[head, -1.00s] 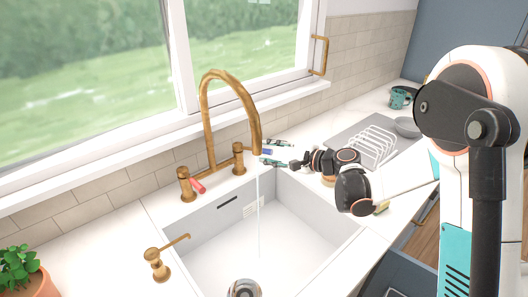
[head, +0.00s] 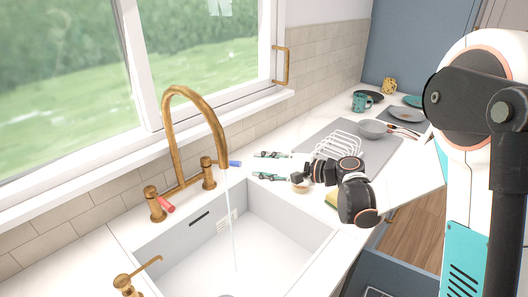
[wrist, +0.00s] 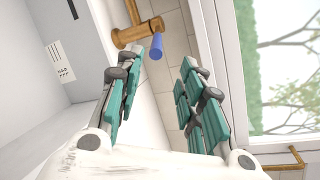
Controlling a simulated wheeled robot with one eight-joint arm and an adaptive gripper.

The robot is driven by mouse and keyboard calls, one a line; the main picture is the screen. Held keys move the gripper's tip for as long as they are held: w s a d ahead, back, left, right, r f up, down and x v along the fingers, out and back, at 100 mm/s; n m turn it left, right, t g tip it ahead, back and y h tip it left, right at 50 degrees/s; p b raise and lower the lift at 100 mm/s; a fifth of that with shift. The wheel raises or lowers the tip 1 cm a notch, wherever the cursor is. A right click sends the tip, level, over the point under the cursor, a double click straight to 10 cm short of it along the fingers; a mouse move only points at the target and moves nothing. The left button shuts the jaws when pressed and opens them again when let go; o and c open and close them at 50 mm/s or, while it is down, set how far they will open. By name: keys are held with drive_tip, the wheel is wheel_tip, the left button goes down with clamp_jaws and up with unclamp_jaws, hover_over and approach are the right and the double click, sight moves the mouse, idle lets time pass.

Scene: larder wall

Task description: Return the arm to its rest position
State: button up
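My arm reaches over the counter on the right of the head view. My gripper (head: 270,166) is open and empty, its two teal-padded fingers apart, above the counter beside the sink. It also shows open in the wrist view (wrist: 160,80). The brass tap (head: 178,140) stands left of it, and its blue handle (head: 235,163) is a short way left of the fingertips. In the wrist view the blue handle (wrist: 157,47) lies beyond the fingertips and looks apart from them. Water runs from the spout.
The white sink (head: 187,233) is below, with a red tap handle (head: 166,205) at its left. A dish rack (head: 338,145), sponge (head: 332,201), grey bowl (head: 372,129) and teal mug (head: 361,102) are near my arm. The window (head: 200,60) stands behind.

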drive_tip(key=w+d+r+m+t+h, duration=0.1)
drive_tip(key=d+r+m+t+h, duration=0.1)
drive_tip(key=d+r+m+t, duration=0.45)
drive_tip(key=w+d+r+m+t+h, duration=0.1)
drive_tip(key=r+m+t, duration=0.2)
drive_tip(key=r+m, duration=0.75)
drive_tip(key=s+d+r+m+t+h, duration=0.1)
drive_tip(key=s+d+r+m+h, duration=0.1)
drive_tip(key=d+m+h, duration=0.55)
drive_tip(key=s+d+r+m+t+h, duration=0.1)
drive_tip(key=s+d+r+m+h, duration=0.2)
drive_tip(key=m, duration=0.7)
drive_tip(key=s+d+f+m+g+h, duration=0.1)
drive_tip(key=s+d+f+m+g, duration=0.15)
drive_tip(key=s+f+m, duration=0.35)
drive_tip(key=s+d+f+m+g+h, duration=0.2)
drive_tip(key=s+d+m, duration=0.2)
drive_tip(key=m, duration=0.5)
drive_tip(key=s+a+f+m+g+y, duration=0.1)
drive_tip(key=s+a+f+m+g, duration=0.1)
drive_tip(key=s+f+m, duration=0.3)
drive_tip(key=s+a+f+m+g+y, duration=0.1)
drive_tip(key=s+f+m+g, duration=0.4)
drive_tip(key=s, duration=0.6)
drive_tip(key=shift+s+a+f+y, duration=0.35)
drive_tip(key=shift+a+f, duration=0.3)
drive_tip(key=shift+a, duration=0.2)
